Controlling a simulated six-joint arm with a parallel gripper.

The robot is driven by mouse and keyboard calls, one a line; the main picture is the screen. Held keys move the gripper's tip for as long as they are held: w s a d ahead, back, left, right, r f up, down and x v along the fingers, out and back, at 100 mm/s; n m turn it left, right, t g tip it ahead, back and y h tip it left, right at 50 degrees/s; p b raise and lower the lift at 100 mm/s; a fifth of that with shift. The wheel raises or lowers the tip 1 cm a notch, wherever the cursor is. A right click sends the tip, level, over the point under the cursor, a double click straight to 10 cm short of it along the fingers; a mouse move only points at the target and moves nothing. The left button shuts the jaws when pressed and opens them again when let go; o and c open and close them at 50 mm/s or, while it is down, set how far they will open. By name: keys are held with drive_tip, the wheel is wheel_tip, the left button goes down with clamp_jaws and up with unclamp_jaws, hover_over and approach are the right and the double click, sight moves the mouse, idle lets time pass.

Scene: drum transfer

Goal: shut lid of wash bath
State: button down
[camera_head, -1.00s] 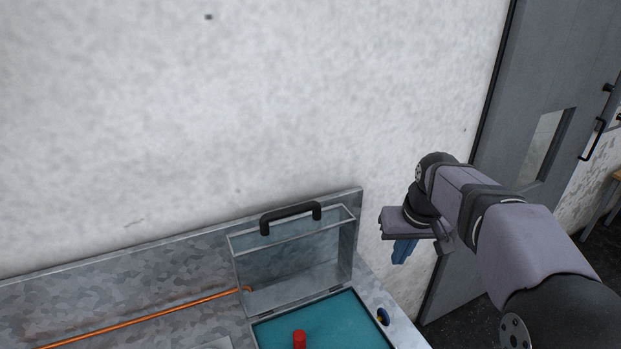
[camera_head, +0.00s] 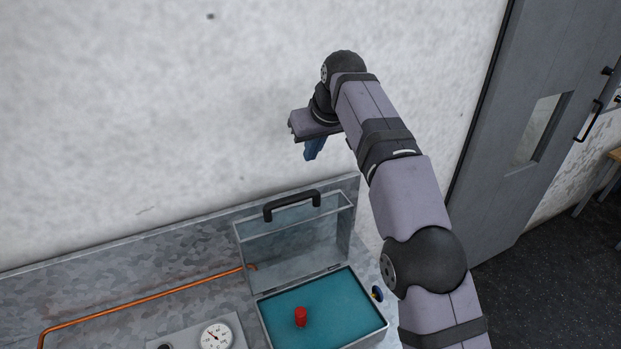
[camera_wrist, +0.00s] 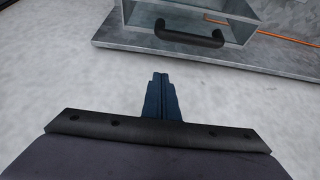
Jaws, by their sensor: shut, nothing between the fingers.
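The wash bath (camera_head: 372,333) is a metal basin of teal liquid set in a galvanised bench. Its lid (camera_head: 288,252) stands open, upright at the back edge, with a black handle (camera_head: 292,205) along its top. My gripper (camera_head: 312,152) is up in front of the wall, above the lid and handle and apart from them. Its blue fingers are shut and empty. In the wrist view the shut fingers (camera_wrist: 160,82) point toward the lid, and the handle (camera_wrist: 189,34) lies beyond their tips. A red drum (camera_head: 301,317) is in the bath.
A galvanised backsplash runs along the pale wall (camera_head: 120,120). An orange pipe (camera_head: 145,297) and a round gauge (camera_head: 215,337) are left of the bath. A grey door (camera_head: 530,110) stands at the right.

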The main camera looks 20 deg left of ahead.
drive_tip(key=p, duration=0.3)
hover_over(310, 203)
drive_tip(key=w+a, duration=0.3)
wheel_tip(310, 203, down, 8)
drive_tip(key=f, duration=0.1)
drive_tip(key=shift+s+d+f+b, duration=0.15)
drive_tip(key=shift+s+d+b, duration=0.15)
drive_tip(key=shift+s+d, duration=1.25)
drive_tip(key=shift+s+d+f+b, duration=0.1)
drive_tip(key=shift+d+f+b, duration=0.05)
drive_tip(key=shift+b, duration=0.55)
